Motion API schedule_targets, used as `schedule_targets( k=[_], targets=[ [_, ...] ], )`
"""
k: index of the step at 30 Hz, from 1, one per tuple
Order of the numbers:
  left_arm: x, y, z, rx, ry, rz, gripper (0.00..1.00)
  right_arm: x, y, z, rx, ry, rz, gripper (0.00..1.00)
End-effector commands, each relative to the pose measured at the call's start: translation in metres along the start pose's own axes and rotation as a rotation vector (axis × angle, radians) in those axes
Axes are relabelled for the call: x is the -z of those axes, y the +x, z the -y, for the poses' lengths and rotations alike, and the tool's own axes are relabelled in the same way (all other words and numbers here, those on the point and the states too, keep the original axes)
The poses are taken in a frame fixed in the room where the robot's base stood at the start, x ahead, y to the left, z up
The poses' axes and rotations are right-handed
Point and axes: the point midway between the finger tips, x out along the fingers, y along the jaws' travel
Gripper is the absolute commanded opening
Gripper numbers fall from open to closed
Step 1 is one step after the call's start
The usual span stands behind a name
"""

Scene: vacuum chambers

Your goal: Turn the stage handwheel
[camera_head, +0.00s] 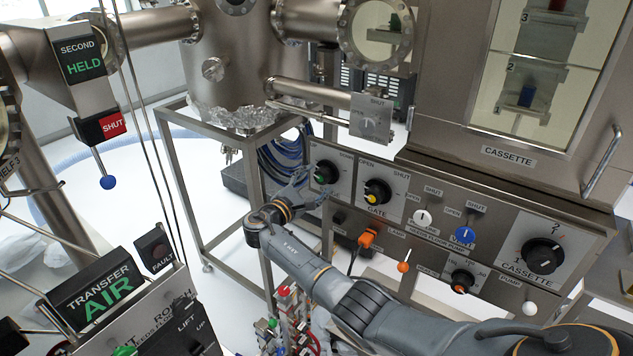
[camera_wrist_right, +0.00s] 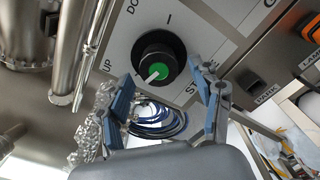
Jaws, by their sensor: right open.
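The stage handwheel (camera_head: 325,172) is a black round knob with a green centre at the left end of the control panel. In the right wrist view the handwheel (camera_wrist_right: 155,58) has a white pointer mark towards the lower left; partly hidden lettering surrounds it. My right gripper (camera_head: 301,190) is just in front of and left of the handwheel in the head view. In the wrist view the right gripper (camera_wrist_right: 160,84) is open, its blue-padded fingers apart below and to either side of the knob. Contact with the knob is not visible. My left gripper is out of view.
The yellow-centred gate knob (camera_head: 377,193) sits just right of the handwheel. White and blue knobs and the cassette knob (camera_head: 543,256) lie farther right. An orange-handled control (camera_head: 368,238) is below. A metal frame (camera_head: 172,160) and blue cables (camera_head: 282,160) stand left.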

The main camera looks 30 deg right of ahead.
Motion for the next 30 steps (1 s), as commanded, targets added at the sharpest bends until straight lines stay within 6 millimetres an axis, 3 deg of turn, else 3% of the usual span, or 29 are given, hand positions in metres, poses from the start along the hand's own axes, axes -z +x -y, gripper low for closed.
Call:
schedule_targets(
  k=[9, 15, 21, 30],
  targets=[
    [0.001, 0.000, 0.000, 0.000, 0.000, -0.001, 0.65, 0.002, -0.066, 0.001, -0.001, 0.000, -0.005, 0.65],
    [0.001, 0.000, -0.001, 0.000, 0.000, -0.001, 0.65, 0.001, -0.099, 0.000, -0.001, 0.000, -0.003, 0.65],
    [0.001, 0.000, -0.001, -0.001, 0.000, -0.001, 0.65, 0.001, -0.112, 0.000, 0.000, -0.001, -0.002, 0.65],
    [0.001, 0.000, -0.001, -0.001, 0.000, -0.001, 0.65, 0.001, -0.112, 0.000, 0.000, -0.001, -0.001, 0.65]
  ],
)
